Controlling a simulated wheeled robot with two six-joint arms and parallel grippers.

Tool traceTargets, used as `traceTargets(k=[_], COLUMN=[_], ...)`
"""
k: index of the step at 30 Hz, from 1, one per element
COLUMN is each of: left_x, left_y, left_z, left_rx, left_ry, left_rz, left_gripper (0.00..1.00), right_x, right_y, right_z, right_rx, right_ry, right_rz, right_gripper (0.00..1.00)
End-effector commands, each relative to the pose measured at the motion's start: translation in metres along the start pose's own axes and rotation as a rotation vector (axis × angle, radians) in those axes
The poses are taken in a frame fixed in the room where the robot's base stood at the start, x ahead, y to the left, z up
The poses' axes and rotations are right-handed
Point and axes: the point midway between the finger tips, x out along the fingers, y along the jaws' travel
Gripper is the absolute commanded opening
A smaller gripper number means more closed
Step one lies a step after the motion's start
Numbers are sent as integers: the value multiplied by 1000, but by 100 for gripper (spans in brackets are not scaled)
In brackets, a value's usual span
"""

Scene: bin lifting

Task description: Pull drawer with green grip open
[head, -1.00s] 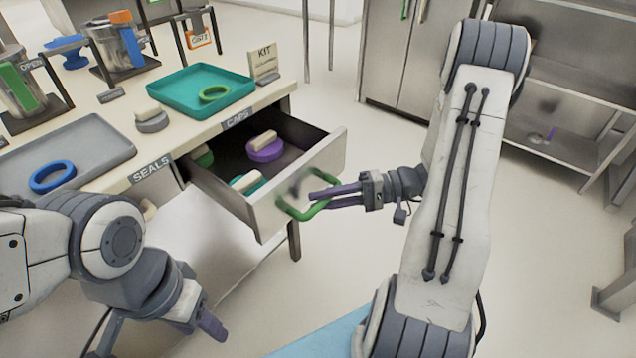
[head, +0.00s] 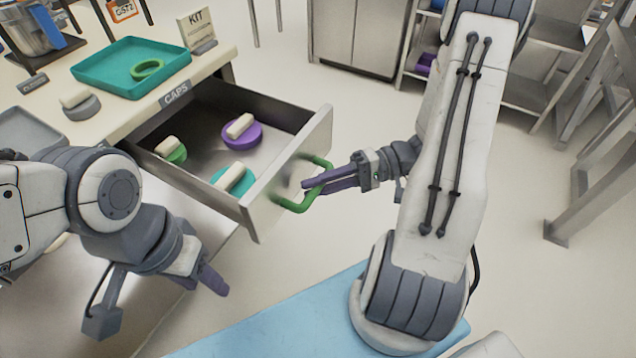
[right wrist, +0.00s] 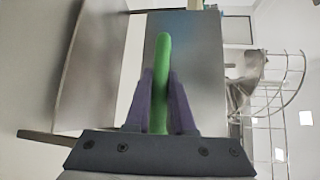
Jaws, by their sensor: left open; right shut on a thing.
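The drawer (head: 290,171) labelled CAPS stands well out from the table, with its inside showing. Its green grip (head: 297,206) is on the front panel. My right gripper (head: 318,184) is shut on the green grip; in the right wrist view the grip (right wrist: 162,70) stands between the two purple fingers (right wrist: 160,105). Inside the drawer lie a purple cap (head: 243,137), a teal cap (head: 222,182) and a green cap (head: 178,155), each with a pale bar on top. My left gripper (head: 212,280) is open and empty, low in front of the table, away from the drawer.
Metal shelving stands at the back right. The floor right of the drawer is clear.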

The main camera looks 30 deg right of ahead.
Motion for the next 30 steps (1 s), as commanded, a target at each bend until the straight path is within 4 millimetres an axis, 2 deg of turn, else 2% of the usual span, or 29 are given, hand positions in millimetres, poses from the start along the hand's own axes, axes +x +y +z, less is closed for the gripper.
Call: traceTargets(k=[1,2,3,4,13,16,30], left_x=[0,0,0,0,0,-2,-12], left_y=[0,0,0,0,0,0,1], left_z=[0,0,0,0,0,0,-1], left_rx=[0,0,0,0,0,0,0], left_ry=[0,0,0,0,0,0,0], left_rz=[0,0,0,0,0,0,0], left_gripper=[50,50,50,50,50,50,50], right_x=[0,0,0,0,-1,-8,-92], right_y=[0,0,0,0,0,0,0], right_z=[-1,-1,-1,-1,-1,-2,-1], right_rx=[-2,-2,-2,-2,-2,-3,-3], right_ry=[1,1,1,1,3,5,6], right_rz=[1,1,1,1,1,1,1], right_gripper=[0,34,49,52,52,52,52])
